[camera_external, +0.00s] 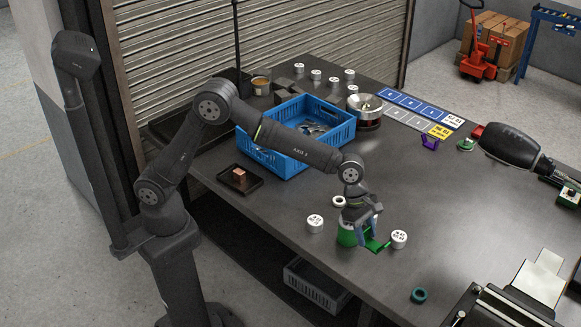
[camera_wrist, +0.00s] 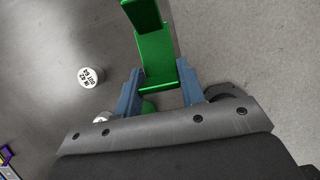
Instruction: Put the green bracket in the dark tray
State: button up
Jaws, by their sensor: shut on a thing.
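The green bracket (camera_external: 378,246) is an L-shaped piece at my gripper, near the table's front edge. In the wrist view the bracket (camera_wrist: 156,52) sits between the two blue-grey fingers and sticks out past their tips. My gripper (camera_external: 367,238) is shut on it, and its fingers also show in the wrist view (camera_wrist: 160,83). I cannot tell whether the bracket touches the table. A small dark tray (camera_external: 254,187) lies at the left of the table, with a copper cube (camera_external: 239,175) on it.
A green round piece (camera_external: 346,236) stands close beside my gripper. Labelled white cylinders stand left (camera_external: 315,224) and right (camera_external: 399,239) of it. A blue crate (camera_external: 327,139) stands behind the small tray. The table's middle right is mostly clear.

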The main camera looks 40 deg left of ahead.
jog(key=w+a, duration=2.6)
jog(key=a, duration=0.8)
jog(key=w+a, duration=0.4)
jog(key=a, duration=1)
jog(key=s+a, duration=0.4)
jog(key=a, duration=1)
jog(key=s+a, duration=0.3)
jog(key=a, duration=1)
jog(key=s+a, duration=0.4)
jog(key=a, duration=1)
jog(key=a+f, duration=0.4)
jog(key=s+a+f, duration=0.1)
jog(key=a+f, duration=0.6)
jog(key=shift+s+a+f, duration=0.2)
jog(key=shift+a+f, duration=0.1)
jog(key=shift+f, duration=0.05)
jog(key=shift+a+f, duration=0.2)
jog(key=shift+f, duration=1.9)
jog(key=shift+f, duration=0.1)
